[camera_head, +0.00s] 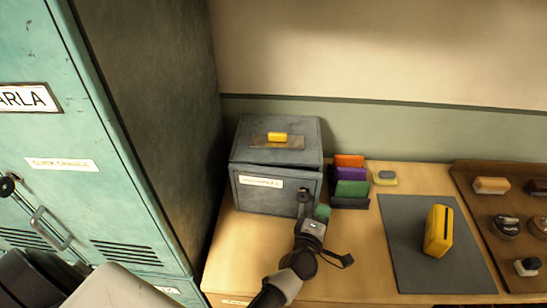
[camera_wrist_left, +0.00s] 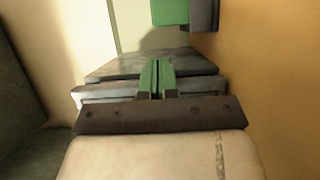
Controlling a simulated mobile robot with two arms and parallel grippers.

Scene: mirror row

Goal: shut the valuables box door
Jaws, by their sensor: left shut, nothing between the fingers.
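The valuables box (camera_head: 275,147) is a dark grey metal box on the left part of the wooden table. Its labelled door (camera_head: 246,196) faces the front, and a dark gap shows along the door's top edge. The door looks nearly closed; whether it is fully shut is hard to tell. My left gripper (camera_head: 321,211) is shut and empty at the door's right side; I cannot tell whether it touches. In the left wrist view, its green fingers (camera_wrist_left: 157,78) are together in front of the grey box (camera_wrist_left: 150,62). My right gripper is not in view.
A yellow item (camera_head: 277,137) lies on the box top. A rack of coloured cards (camera_head: 350,188) stands right of the box. A grey mat (camera_head: 405,220) holds a yellow object (camera_head: 438,231). A brown tray (camera_head: 475,205) is at the right. A teal locker (camera_head: 75,130) stands left.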

